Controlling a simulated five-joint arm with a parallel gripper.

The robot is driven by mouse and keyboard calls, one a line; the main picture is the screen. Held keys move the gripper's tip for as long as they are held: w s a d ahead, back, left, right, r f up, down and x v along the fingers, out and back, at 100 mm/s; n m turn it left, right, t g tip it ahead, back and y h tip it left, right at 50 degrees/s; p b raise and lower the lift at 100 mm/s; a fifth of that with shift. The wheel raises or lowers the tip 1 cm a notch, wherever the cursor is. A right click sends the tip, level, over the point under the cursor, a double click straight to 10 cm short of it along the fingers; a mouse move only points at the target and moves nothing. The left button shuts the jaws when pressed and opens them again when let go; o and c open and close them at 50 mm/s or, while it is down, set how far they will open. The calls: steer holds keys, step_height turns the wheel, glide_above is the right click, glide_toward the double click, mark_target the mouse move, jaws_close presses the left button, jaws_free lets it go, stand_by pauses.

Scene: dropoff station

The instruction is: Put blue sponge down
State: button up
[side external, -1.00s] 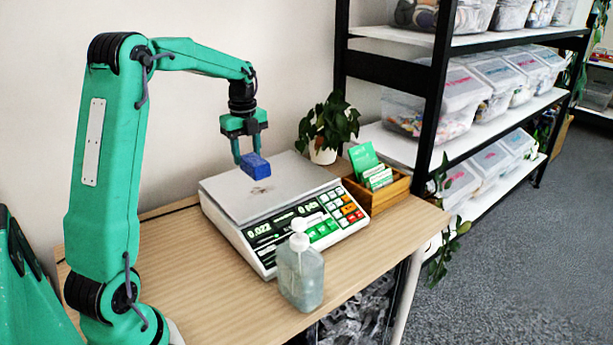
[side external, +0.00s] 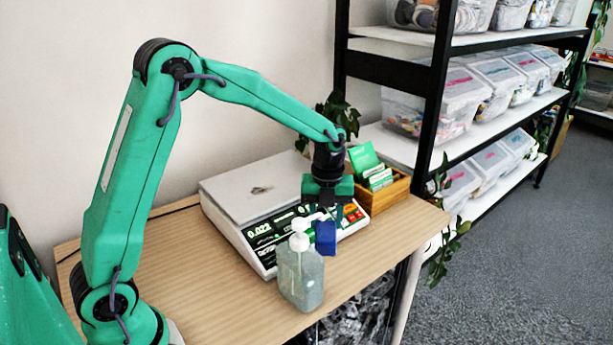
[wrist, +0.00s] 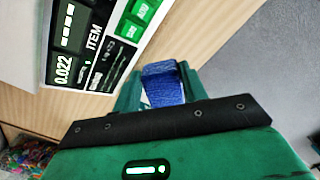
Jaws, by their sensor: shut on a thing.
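The blue sponge (side external: 326,238) is a small block held in my gripper (side external: 328,218), which is shut on it. In the side view it hangs in front of the scale's keypad, just right of the pump bottle. In the wrist view the sponge (wrist: 164,84) sits between the green fingers, with bare wooden table and grey floor beyond it. Its height above the table is hard to tell. The dark wrist housing hides part of the scale's keypad.
A white scale (side external: 245,190) with an empty plate stands on the wooden table (side external: 185,280). A clear pump bottle (side external: 300,275) stands close by the sponge. A wooden card box (side external: 390,193) and plant (side external: 338,115) are behind. The table's front left is clear. Shelves with bins stand right.

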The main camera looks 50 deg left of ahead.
mark_target(331, 225)
steer(key=shift+s+d+f+m, duration=0.1)
steer(key=shift+d+f+m, duration=0.05)
steer(key=shift+d, duration=0.3)
steer(key=shift+d+f+m, duration=0.15)
steer(key=shift+d, duration=0.3)
steer(key=shift+f, duration=0.1)
steer(key=shift+f, duration=3.9)
steer(key=shift+f, duration=0.15)
steer(key=o, duration=0.9)
step_height(331, 225, up, 12)
steer(key=shift+r, duration=0.15)
